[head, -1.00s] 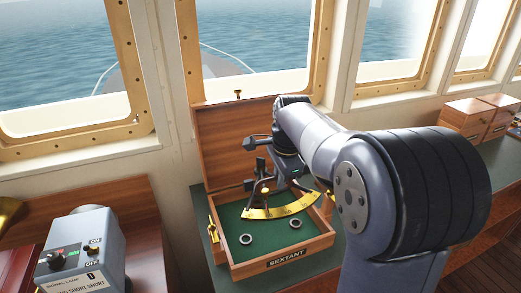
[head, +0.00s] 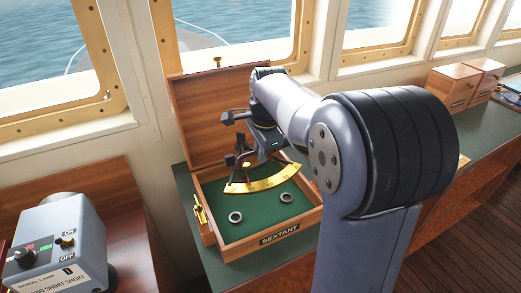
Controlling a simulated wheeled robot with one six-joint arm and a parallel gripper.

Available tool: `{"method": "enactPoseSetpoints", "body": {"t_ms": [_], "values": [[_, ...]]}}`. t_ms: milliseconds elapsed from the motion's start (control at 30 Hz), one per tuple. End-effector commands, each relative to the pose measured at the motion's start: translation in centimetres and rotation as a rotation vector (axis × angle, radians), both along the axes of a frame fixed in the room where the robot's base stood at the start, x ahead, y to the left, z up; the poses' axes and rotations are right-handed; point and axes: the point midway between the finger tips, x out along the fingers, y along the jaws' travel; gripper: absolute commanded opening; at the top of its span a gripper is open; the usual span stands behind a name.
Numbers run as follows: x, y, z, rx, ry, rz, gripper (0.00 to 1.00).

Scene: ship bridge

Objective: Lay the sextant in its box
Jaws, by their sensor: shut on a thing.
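The sextant (head: 264,184) has a dark frame and a curved brass scale. It hangs from my gripper (head: 262,150), over the back part of the open box. The box (head: 292,230) is wooden with a green lining and a SEXTANT label on its front; its lid (head: 215,115) stands open at the back. My gripper is shut on the sextant, though its fingertips are partly hidden by the arm and the sextant frame. I cannot tell whether the sextant touches the lining.
Two small rings (head: 236,217) sit on the green lining towards the front of the box. A grey signal lamp box (head: 60,245) stands at the left. Small wooden boxes (head: 455,88) sit on the green counter at the right. Windows rise behind.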

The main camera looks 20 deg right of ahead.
Motion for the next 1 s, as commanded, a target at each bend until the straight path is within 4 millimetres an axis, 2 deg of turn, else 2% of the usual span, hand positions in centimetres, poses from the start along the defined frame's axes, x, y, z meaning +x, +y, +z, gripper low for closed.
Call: {"method": "enactPoseSetpoints", "body": {"t_ms": [100, 700, 1000], "values": [[0.1, 0.0, -1.3, 0.0, -0.004, 0.0, 0.0], [0.1, 0.0, -6.2, 0.001, -0.003, 0.0, 0.0], [0.1, 0.0, -6.9, 0.0, -0.005, 0.0, 0.0]]}}
